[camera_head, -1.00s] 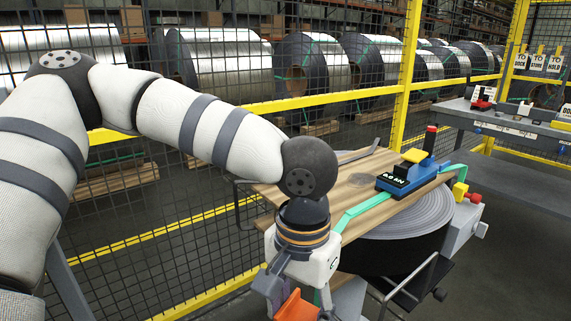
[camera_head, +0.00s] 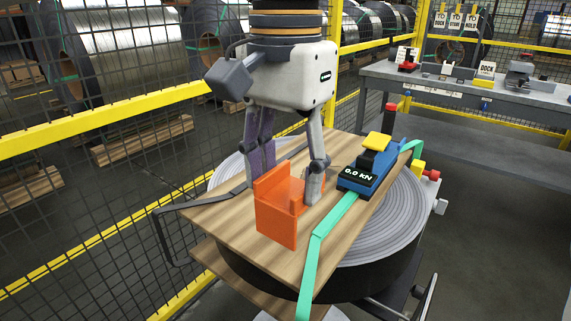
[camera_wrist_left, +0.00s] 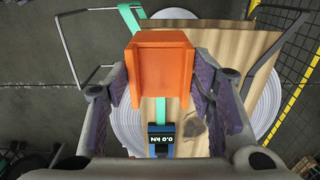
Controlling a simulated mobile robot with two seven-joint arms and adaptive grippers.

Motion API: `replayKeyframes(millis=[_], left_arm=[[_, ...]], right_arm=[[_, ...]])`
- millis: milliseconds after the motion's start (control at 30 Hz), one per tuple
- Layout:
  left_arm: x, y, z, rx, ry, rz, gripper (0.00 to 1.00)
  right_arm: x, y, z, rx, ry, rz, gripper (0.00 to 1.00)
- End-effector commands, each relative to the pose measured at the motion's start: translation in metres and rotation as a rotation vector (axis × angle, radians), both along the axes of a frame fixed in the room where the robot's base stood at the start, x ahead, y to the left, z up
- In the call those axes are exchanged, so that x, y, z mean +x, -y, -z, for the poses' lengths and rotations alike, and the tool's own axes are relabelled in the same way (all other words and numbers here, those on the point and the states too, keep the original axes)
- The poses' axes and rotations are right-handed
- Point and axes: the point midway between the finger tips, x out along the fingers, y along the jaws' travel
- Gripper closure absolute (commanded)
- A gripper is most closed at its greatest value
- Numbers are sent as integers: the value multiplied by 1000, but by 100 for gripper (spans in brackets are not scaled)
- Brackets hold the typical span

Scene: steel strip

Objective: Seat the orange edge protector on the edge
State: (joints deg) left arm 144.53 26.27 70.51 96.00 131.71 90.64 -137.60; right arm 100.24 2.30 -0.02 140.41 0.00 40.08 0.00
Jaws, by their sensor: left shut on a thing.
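The orange edge protector (camera_head: 277,218) is an angled, channel-like block. My left gripper (camera_head: 288,188) points down and is shut on it, one finger on each side. In the head view it appears over the wooden board (camera_head: 225,220), left of the green strap (camera_head: 325,222); I cannot tell whether it touches the board. The strap runs along the board and bends down over its near edge. In the left wrist view the protector (camera_wrist_left: 162,70) sits between the fingers and hides part of the strap (camera_wrist_left: 130,17). My right gripper is not in view.
A blue tensioner (camera_head: 362,180) reading 0.0 kN sits on the strap, right of the gripper. The board lies on a steel coil (camera_head: 400,225). A yellow-railed mesh fence (camera_head: 90,125) stands behind at left, a grey bench (camera_head: 470,90) at the back right.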

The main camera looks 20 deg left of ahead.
Motion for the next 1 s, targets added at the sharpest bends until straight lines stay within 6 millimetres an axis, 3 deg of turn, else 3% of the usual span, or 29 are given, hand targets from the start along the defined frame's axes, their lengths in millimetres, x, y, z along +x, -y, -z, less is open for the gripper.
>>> replayKeyframes(millis=[533,1000], left_arm=[[0,-1,54,-1,-3,-1,78],[0,-1,61,-1,0,-2,78]], right_arm=[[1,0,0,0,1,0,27],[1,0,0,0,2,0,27]])
